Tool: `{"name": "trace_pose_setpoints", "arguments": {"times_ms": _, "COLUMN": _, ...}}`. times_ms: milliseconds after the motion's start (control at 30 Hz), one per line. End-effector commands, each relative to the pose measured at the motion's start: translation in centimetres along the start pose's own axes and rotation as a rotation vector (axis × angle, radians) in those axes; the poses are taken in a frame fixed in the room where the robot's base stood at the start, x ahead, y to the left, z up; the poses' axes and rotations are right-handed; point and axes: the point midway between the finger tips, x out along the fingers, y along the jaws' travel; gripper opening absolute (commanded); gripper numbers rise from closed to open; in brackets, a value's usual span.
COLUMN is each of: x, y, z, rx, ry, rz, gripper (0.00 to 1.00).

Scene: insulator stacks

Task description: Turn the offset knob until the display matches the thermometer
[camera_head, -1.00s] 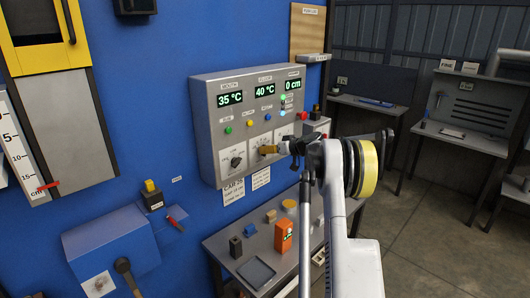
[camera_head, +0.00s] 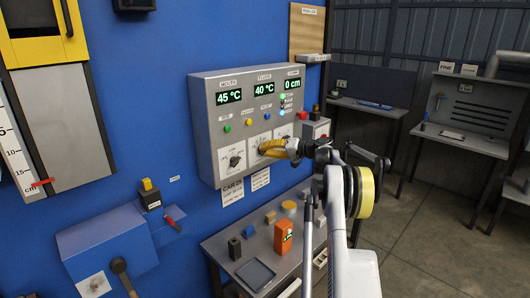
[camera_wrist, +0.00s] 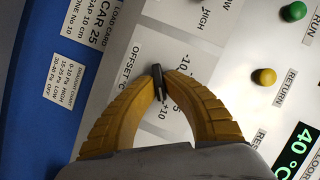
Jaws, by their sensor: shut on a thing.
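My gripper (camera_head: 264,148) has yellow fingers at the middle dial of the grey control panel (camera_head: 206,150). In the wrist view, my gripper (camera_wrist: 160,90) is shut on the black offset knob (camera_wrist: 157,76), beside the label "OFFSET °C". The fingers hide part of its scale. The left display (camera_head: 229,97) reads 45 °C, the middle display (camera_head: 263,88) 40 °C and the right display (camera_head: 292,84) 0 cm. An orange device (camera_head: 284,236) with a small lit patch stands on the table; its reading is too small to tell. I cannot tell which thing is the thermometer.
Another dial (camera_head: 234,158) sits left of the held knob. Coloured buttons, including a yellow one (camera_wrist: 264,77) and a green one (camera_wrist: 293,12), lie above the dials. The table (camera_head: 225,250) below holds small blocks and a tray. Open floor lies to the right.

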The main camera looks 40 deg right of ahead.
Motion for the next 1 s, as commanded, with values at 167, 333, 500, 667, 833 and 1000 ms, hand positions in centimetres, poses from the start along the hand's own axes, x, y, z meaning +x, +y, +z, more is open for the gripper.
{"name": "trace_pose_setpoints", "arguments": {"times_ms": 167, "x": 0.06, "y": -0.07, "z": -0.02, "rx": 0.037, "ry": 0.001, "rz": -0.017, "gripper": 0.0}}
{"name": "trace_pose_setpoints", "arguments": {"times_ms": 333, "x": 0.05, "y": -0.09, "z": -0.04, "rx": 0.05, "ry": 0.001, "rz": -0.022, "gripper": 0.0}}
{"name": "trace_pose_setpoints", "arguments": {"times_ms": 500, "x": 0.05, "y": -0.1, "z": -0.05, "rx": 0.05, "ry": 0.001, "rz": -0.022, "gripper": 0.0}}
{"name": "trace_pose_setpoints", "arguments": {"times_ms": 667, "x": 0.05, "y": -0.11, "z": -0.05, "rx": 0.05, "ry": 0.001, "rz": -0.022, "gripper": 0.12}}
{"name": "trace_pose_setpoints", "arguments": {"times_ms": 833, "x": 0.04, "y": -0.07, "z": -0.03, "rx": 0.049, "ry": 0.001, "rz": -0.021, "gripper": 0.32}}
{"name": "trace_pose_setpoints", "arguments": {"times_ms": 1000, "x": -0.02, "y": -0.03, "z": -0.03, "rx": 0.049, "ry": 0.001, "rz": -0.021, "gripper": 0.32}}
